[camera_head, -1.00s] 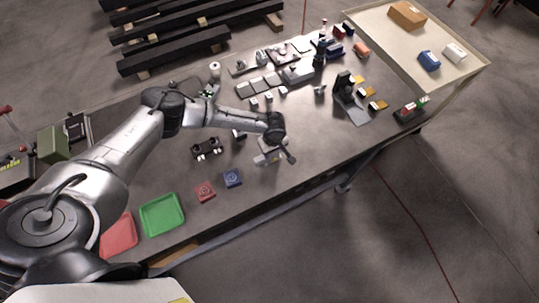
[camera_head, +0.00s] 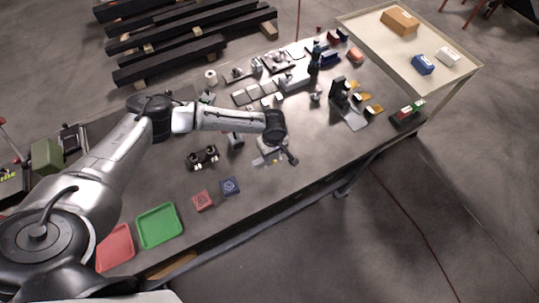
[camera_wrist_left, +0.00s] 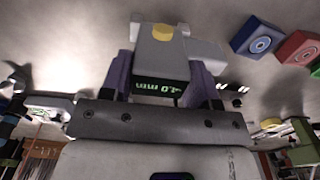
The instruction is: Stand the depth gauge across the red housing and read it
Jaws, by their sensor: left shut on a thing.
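The red housing (camera_head: 202,200) lies on the table, a small square block with a round feature on top. It also shows at the right edge of the wrist view (camera_wrist_left: 298,49). My left gripper (camera_head: 271,153) is shut on the depth gauge (camera_head: 261,160), to the right of the red housing and apart from it. In the wrist view the gauge (camera_wrist_left: 172,50) is a grey body with a yellow button and a dark display with green digits in mm, between the purple-grey fingers. My right gripper is not in view.
A blue housing (camera_head: 229,186) sits between the red one and my gripper. A green tray (camera_head: 159,226) and a red tray (camera_head: 116,247) lie to the left. A black fixture (camera_head: 203,157) stands behind the housings. Bare table lies right of the gripper.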

